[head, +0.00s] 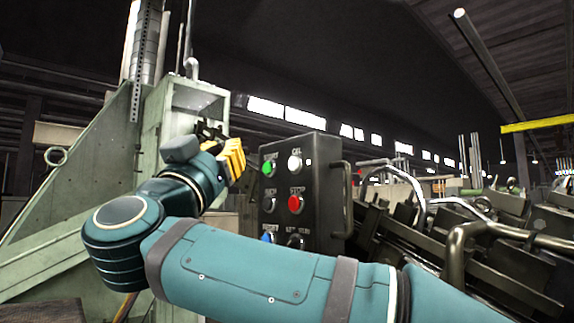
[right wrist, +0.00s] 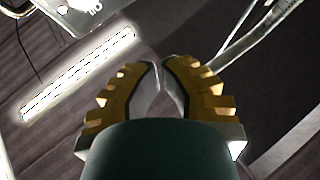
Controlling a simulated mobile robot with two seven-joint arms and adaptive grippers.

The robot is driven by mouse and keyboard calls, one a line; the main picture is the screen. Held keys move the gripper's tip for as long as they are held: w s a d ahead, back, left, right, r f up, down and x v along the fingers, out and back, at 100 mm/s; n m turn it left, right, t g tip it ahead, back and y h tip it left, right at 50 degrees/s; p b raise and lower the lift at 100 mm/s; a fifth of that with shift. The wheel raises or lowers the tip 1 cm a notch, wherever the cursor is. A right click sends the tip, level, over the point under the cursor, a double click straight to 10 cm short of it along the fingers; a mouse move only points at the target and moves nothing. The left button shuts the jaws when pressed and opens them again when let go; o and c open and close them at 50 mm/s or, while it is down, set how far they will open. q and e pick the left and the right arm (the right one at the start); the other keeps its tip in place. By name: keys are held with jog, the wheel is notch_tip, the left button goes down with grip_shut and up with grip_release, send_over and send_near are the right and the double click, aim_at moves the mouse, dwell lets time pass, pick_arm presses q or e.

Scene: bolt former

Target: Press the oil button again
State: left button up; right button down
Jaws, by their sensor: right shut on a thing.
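A dark control panel (head: 318,200) stands in the middle of the head view. Its white button (head: 295,165) sits at the top right under a small label that seems to read OIL. My right gripper (head: 236,157), with yellow fingers, is up and to the left of the panel, apart from the white button in the picture. In the right wrist view its fingertips (right wrist: 160,68) come close together. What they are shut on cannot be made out. My left gripper is not in view.
The panel also has a green START button (head: 269,168), a red STOP button (head: 295,204) and a blue RESET button (head: 267,237). A handle (head: 347,200) is on its right side. A green-grey machine frame (head: 75,225) stands left; dark machinery (head: 480,250) fills the right.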

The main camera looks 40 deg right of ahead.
jog(key=d+b, duration=0.1)
jog(key=d, duration=0.7)
jog(key=shift+w+d, duration=0.3)
jog(key=shift+d, duration=0.1)
jog(key=shift+d, duration=0.15)
dwell(1.3)
jog(key=shift+d, duration=0.25)
jog(key=shift+w+d, duration=0.1)
jog(key=shift+d, duration=0.35)
dwell(0.8)
dwell(0.3)
jog(key=shift+a, duration=0.85)
jog(key=shift+s+a+p, duration=0.15)
jog(key=shift+a+p, duration=0.1)
jog(key=shift+a, duration=1.05)
jog(key=shift+s+a+p, duration=0.1)
jog(key=shift+a+p, duration=0.15)
jog(key=shift+a, duration=1)
